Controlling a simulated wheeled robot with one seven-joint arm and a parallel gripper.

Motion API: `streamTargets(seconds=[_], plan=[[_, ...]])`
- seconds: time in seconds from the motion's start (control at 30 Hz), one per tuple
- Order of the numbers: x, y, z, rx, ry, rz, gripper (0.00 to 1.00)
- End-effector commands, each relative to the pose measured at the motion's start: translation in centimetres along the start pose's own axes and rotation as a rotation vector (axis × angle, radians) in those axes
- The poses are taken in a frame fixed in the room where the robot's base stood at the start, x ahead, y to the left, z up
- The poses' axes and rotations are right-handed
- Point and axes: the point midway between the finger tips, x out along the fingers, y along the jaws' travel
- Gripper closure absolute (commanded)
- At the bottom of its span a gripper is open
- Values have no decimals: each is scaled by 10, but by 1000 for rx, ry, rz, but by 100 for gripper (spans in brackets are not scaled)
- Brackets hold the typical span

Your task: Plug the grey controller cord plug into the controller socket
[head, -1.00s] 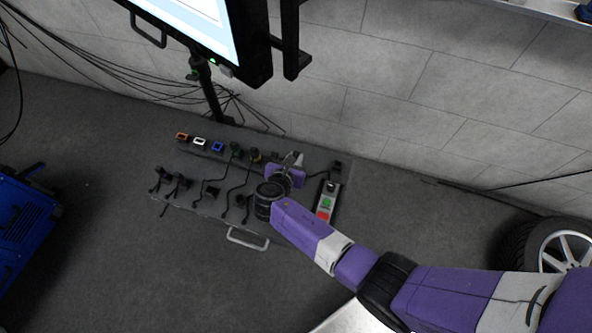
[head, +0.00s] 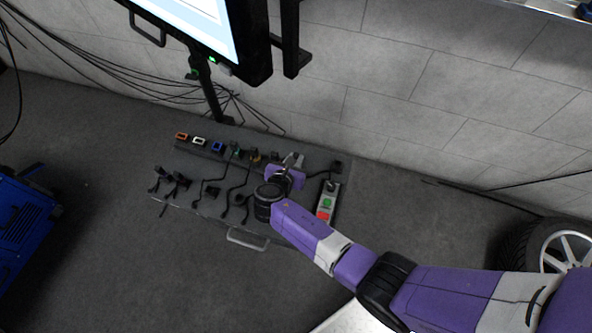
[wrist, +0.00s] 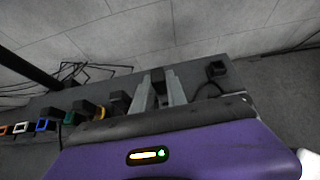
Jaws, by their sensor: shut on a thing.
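My gripper (head: 293,160) is over the right half of the dark board's back row in the head view. In the wrist view its two pale fingers (wrist: 160,92) are shut on a dark grey block at their tips, which I take for the grey cord plug (wrist: 158,76). The fingers and wrist hide most of the plug, and I cannot tell whether it touches a socket. The hand-held controller (head: 327,202), with a green and a red button, lies at the board's right end. Which housing is the controller socket is not clear.
The dark board (head: 180,200) carries orange (head: 181,136), white (head: 199,140) and blue (head: 217,146) framed sockets, then green and yellow ones with cords. A black block (wrist: 216,69) stands right of my fingers. The monitor (head: 215,30) and wall are behind. A wheel (head: 560,245) stands right.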

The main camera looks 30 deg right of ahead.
Motion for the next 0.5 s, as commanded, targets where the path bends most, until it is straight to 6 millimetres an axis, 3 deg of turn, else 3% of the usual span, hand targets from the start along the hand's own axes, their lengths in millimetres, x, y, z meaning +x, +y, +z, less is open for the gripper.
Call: streamTargets(seconds=[0.5], plan=[[7, 0, -12, 0, 0, 0, 100]])
